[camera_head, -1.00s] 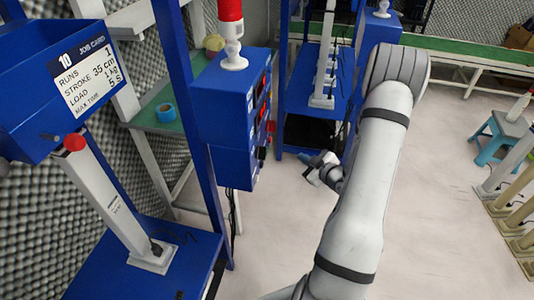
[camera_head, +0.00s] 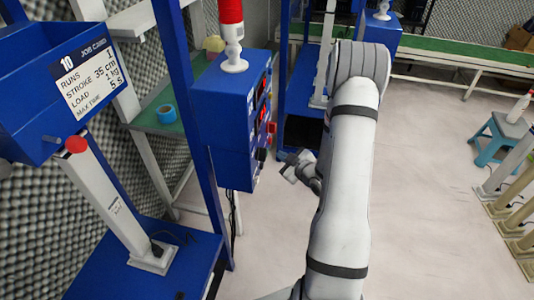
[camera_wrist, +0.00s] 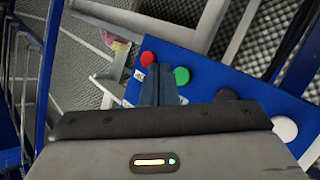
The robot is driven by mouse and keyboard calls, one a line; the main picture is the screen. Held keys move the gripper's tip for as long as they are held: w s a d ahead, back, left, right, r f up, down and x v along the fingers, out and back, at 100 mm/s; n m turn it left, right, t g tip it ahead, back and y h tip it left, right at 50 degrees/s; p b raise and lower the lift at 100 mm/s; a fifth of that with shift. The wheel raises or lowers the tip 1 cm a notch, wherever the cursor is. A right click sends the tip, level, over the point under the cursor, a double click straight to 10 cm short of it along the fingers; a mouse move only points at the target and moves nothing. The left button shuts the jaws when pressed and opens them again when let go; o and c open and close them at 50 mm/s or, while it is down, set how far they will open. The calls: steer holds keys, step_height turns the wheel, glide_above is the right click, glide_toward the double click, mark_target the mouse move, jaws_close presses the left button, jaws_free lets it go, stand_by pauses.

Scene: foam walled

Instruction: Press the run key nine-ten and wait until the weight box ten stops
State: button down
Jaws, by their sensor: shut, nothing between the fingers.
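A blue control box (camera_head: 222,120) stands at the middle left, with displays and small red and black controls on its right face. In the wrist view its panel (camera_wrist: 205,72) shows a red button (camera_wrist: 148,58), a green button (camera_wrist: 181,75), a black knob (camera_wrist: 227,95) and a white round button (camera_wrist: 285,128). I cannot read which is key nine-ten. My gripper (camera_head: 287,163) is shut and empty, apart from the box's right face. In the wrist view its fingertips (camera_wrist: 158,72) appear between the red and green buttons. A blue box (camera_head: 50,75) with job card 10 (camera_head: 86,76) is at the left.
A red-topped beacon (camera_head: 231,25) stands on the control box. A blue stool (camera_head: 497,138) is at the right. The floor between is clear.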

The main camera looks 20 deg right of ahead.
steer(key=shift+w+a, duration=0.4)
steer(key=shift+a, duration=0.2)
steer(key=shift+a+f+b, duration=0.1)
steer(key=shift+b, duration=0.25)
stand_by(1.4)
steer(key=shift+w+a, duration=0.15)
steer(key=shift+a, duration=0.1)
